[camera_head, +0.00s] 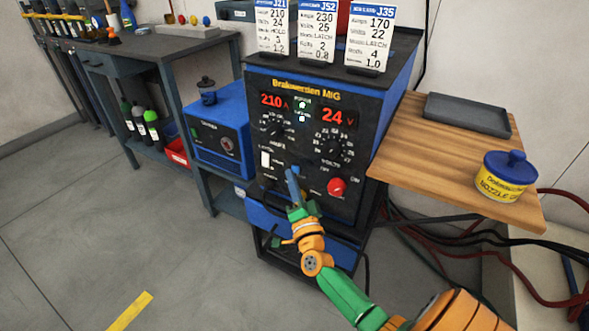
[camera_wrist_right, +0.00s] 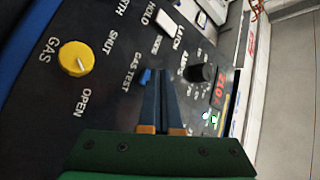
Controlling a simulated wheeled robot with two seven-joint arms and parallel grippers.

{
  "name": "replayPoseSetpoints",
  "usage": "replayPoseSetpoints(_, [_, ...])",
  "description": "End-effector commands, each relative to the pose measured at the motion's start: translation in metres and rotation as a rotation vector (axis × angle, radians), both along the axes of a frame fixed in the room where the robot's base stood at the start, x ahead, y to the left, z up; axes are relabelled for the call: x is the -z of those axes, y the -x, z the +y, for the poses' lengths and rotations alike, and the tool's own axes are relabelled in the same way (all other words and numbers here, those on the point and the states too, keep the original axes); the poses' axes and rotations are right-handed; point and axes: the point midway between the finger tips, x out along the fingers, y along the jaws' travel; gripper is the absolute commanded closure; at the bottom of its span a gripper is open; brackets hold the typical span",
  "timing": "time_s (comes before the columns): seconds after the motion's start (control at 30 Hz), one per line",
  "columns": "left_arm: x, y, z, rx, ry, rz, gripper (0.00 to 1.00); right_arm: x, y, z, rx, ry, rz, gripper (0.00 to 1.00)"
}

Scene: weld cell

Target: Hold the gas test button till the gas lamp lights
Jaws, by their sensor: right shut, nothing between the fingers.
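The welder (camera_head: 310,140) stands ahead with its dark front panel facing me. My right gripper (camera_head: 291,174) reaches to the lower middle of this panel, its fingers shut with nothing between them. In the right wrist view the shut fingertips (camera_wrist_right: 164,76) are beside the small blue gas test button (camera_wrist_right: 145,77), just right of it in the picture. I cannot tell whether they touch the panel. In the head view the button is hard to separate from the blue fingers. My left gripper is out of view.
A yellow gas knob (camera_wrist_right: 76,58) sits between SHUT and OPEN markings. A red knob (camera_head: 337,187) and a white switch (camera_head: 265,159) flank my gripper. A wooden side shelf (camera_head: 420,150) holds a nozzle pot (camera_head: 505,180) and a grey tray (camera_head: 466,114).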

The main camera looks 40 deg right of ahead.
Motion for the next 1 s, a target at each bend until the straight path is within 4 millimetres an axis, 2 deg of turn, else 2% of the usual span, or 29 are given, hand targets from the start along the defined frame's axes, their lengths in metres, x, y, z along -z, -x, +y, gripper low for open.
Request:
replayPoseSetpoints(0.4, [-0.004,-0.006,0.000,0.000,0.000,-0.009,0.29,-0.001,0.003,0.008,-0.001,0.000,0.000,1.00])
replayPoseSetpoints(0.8, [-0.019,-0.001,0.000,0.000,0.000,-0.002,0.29,-0.001,0.018,0.044,-0.002,0.000,0.001,1.00])
replayPoseSetpoints(1.0, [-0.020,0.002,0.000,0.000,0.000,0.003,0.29,0.000,0.022,0.053,0.000,0.001,0.000,1.00])
